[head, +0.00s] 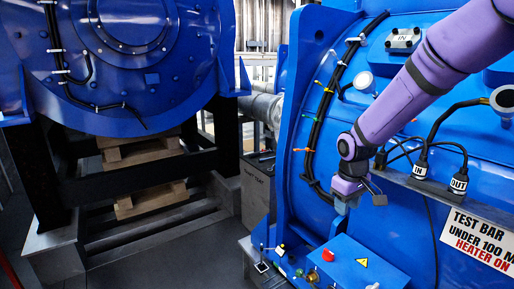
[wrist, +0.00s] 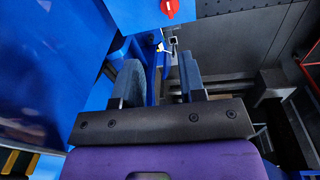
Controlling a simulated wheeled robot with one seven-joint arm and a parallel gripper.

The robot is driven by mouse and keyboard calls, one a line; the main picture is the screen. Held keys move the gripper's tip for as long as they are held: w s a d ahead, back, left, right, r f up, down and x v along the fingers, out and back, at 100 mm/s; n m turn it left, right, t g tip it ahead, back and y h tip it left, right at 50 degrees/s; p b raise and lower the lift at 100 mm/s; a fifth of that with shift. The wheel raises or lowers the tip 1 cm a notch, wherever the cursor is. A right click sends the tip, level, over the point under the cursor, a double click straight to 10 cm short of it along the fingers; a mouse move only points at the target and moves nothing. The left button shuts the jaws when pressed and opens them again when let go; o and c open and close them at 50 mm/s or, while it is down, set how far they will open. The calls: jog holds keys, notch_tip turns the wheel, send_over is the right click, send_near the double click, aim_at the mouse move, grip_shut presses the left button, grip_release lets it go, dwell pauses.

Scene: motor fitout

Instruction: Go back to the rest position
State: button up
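My purple arm reaches in from the upper right in the head view. My gripper (head: 346,199) hangs at its end in front of the large blue motor housing (head: 400,235), just above a blue control box (head: 350,262). In the wrist view my gripper (wrist: 160,82) shows two blue-grey fingers standing apart with nothing held between them. The fingertips look clear of the blue surfaces, though the exact gap to the housing cannot be told.
A red knob (wrist: 170,8) sits on a blue surface in the wrist view. Cables and plugs (head: 420,170) run along the housing beside my arm. A second blue machine (head: 130,60) stands left on a black frame over wooden blocks (head: 150,198). Grey floor (head: 165,262) is open in front.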

jog(key=s+d+r+m+t, duration=0.2)
jog(key=s+d+r+m, duration=0.1)
jog(key=s+r, duration=1.1)
jog(key=s+d+r+m+t, duration=0.1)
jog(key=s+r, duration=0.1)
jog(key=s, duration=0.5)
jog(key=s+d+r+m+t, duration=0.1)
jog(key=s+r, duration=0.2)
jog(key=s, duration=0.5)
jog(key=shift+r+m, duration=0.3)
jog(key=shift+m, duration=0.1)
dwell(0.5)
